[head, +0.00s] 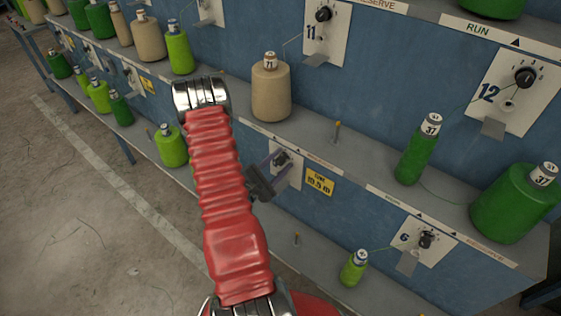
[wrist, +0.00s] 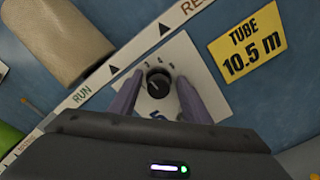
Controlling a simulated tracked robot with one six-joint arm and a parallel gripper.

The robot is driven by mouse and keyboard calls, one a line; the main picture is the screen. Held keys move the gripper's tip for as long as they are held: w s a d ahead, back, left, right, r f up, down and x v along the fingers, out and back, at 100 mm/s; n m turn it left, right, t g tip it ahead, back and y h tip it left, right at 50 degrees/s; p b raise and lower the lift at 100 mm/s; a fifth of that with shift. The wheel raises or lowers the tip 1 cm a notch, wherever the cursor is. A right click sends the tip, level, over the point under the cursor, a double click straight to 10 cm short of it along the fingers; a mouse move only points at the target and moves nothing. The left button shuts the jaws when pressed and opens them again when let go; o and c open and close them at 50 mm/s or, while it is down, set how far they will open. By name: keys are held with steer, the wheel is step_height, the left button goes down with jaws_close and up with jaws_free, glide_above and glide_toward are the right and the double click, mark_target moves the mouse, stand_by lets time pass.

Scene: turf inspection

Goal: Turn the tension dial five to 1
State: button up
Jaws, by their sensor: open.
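Tension dial five is a round black knob (wrist: 158,82) on a white plate (wrist: 188,52) with small numbers around it. A dark figure below the knob, partly cut off by my gripper, looks like a 5. Which number the knob points to is too small to tell. My gripper (wrist: 159,88) is open, with one purple finger on each side of the knob. Whether the fingers touch it I cannot tell. In the head view my gripper (head: 267,176) is at the lower-middle plate, and the dial (head: 281,159) shows just beyond the fingers.
A yellow tube sign (head: 319,182) is right of the plate. A tan spool (head: 271,88) stands on the shelf above. Dial 6 (head: 425,241) and a green spool (head: 354,268) are lower right. The floor at left is clear.

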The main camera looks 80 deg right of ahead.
steer(key=shift+c, duration=0.6)
steer(key=c, duration=0.9)
steer(key=shift+s+d, duration=0.1)
